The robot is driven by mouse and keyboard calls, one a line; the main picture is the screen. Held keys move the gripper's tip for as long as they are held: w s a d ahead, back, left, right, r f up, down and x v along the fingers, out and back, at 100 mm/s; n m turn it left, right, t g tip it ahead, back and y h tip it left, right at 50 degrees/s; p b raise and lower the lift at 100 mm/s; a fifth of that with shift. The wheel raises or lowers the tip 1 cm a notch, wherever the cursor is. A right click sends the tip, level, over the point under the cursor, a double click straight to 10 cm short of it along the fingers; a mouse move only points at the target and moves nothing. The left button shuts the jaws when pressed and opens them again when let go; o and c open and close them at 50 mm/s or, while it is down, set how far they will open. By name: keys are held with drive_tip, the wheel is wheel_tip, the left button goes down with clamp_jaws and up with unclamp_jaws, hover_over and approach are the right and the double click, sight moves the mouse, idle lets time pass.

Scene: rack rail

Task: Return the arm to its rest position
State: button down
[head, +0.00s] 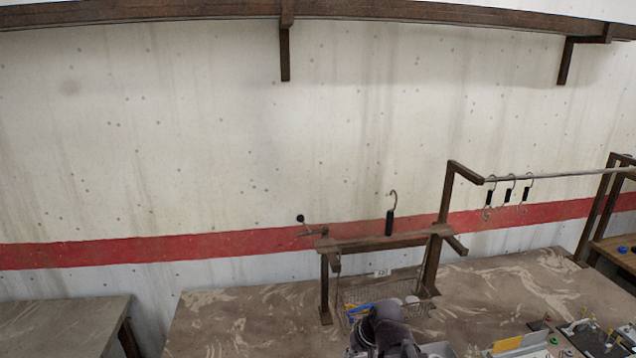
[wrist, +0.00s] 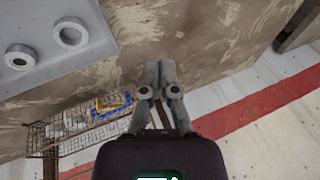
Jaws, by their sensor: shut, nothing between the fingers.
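My gripper (wrist: 159,74) is shut and empty in the wrist view, its two grey fingers together above the stained tabletop. In the head view the dark end of my arm (head: 380,328) shows at the bottom, right of the middle, in front of a wire basket; the fingertips cannot be made out there. The wire basket (wrist: 60,130) is to the left of the fingers in the wrist view, apart from them, with blue and yellow items in it.
A wooden frame (head: 385,242) stands on the table (head: 240,315), with a black-handled hook (head: 390,222) upright on top. To its right a metal rail (head: 560,174) carries 3 hooks. Small tools and blocks lie at the right front. The table's left part is clear.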

drive_tip(key=s+d+f+g+h, duration=0.1)
drive_tip(key=s+d+h, duration=0.3)
drive_tip(key=d, duration=0.5)
drive_tip(key=shift+s+f+m+g, duration=0.2)
drive_tip(key=shift+f+m+g, duration=0.2)
drive_tip(key=shift+g, duration=0.4)
